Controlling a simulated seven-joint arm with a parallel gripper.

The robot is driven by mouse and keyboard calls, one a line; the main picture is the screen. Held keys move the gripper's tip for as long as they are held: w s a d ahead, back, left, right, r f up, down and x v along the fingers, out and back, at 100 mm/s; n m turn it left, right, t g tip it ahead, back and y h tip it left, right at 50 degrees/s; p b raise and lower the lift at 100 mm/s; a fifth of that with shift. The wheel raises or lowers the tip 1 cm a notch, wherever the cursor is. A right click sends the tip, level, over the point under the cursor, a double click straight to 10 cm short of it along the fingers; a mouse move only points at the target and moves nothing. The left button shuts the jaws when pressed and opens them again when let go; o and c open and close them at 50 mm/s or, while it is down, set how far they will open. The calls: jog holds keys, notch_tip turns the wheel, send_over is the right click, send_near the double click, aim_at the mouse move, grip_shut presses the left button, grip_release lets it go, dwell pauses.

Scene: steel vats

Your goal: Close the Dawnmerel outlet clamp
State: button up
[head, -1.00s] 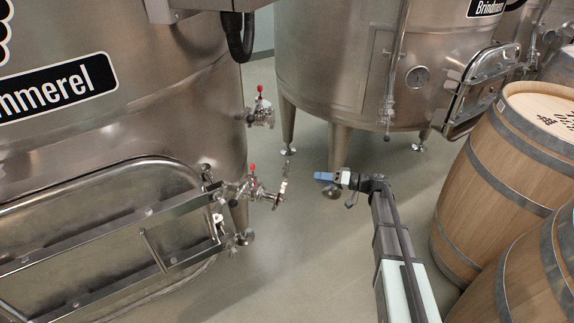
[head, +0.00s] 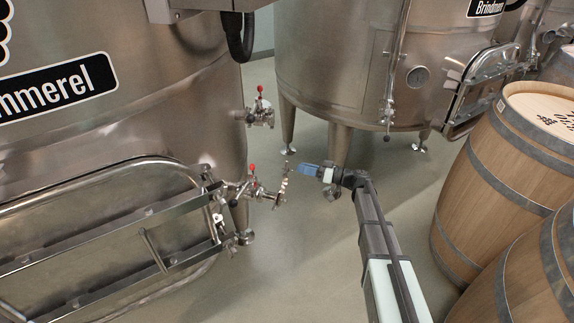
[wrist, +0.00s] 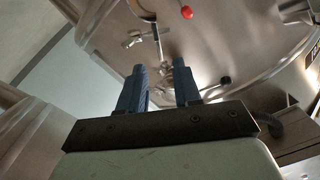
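The Dawnmerel vat (head: 150,130) is the large steel tank at the left of the head view; its label shows only "mmerel". Its lower outlet (head: 258,192) carries a red-knobbed valve. At the outlet's free end is the clamp (head: 283,185), a small shiny metal piece, with a part standing up from it. My gripper (head: 300,169) has blue fingers and is just right of the clamp, apart from it. In the wrist view the two fingers (wrist: 160,72) stand apart with nothing between them. A winged metal piece (wrist: 133,40), perhaps part of the clamp, is beyond them.
A second valve (head: 259,115) with a red knob sits higher on the same vat. A railed door (head: 110,235) is at the vat's lower front. The Brindmerel-like labelled vat (head: 340,60) stands behind, barrels (head: 500,170) at right. The floor between is clear.

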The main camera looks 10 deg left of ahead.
aim_at(287, 163)
jog(key=a, duration=0.5)
jog(key=w+a, duration=0.1)
jog(key=a, duration=0.1)
jog(key=shift+a, duration=0.2)
jog(key=shift+s, duration=0.1)
grip_shut()
dwell(1.2)
